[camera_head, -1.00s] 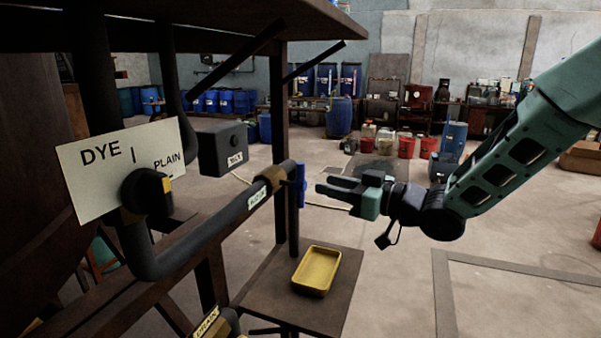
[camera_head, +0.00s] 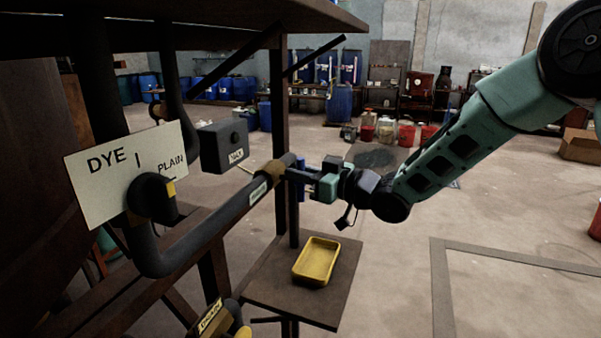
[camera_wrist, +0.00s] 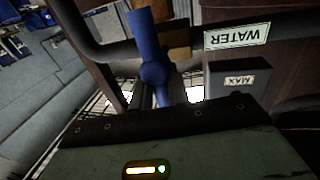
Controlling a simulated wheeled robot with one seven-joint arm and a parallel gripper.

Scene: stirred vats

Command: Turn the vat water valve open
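The water valve has a blue lever handle (camera_head: 301,182) at the right end of a dark pipe with a brass-coloured collar. In the wrist view the blue handle (camera_wrist: 148,40) runs roughly up and down, with a round hub at its middle. A "WATER" label (camera_wrist: 237,36) is on the pipe beside it. My gripper (camera_head: 298,177) is at the handle, its fingers reaching past it towards the pipe end. In the wrist view the dark fingers lie beside the handle's lower part. Whether they are clamped on it is not clear.
A "DYE / PLAIN" sign (camera_head: 126,173) and a dark box (camera_head: 222,145) labelled "MAX" stand left of the valve. A yellow tray (camera_head: 316,261) sits on a small shelf (camera_head: 270,293) below. A post rises close behind the handle.

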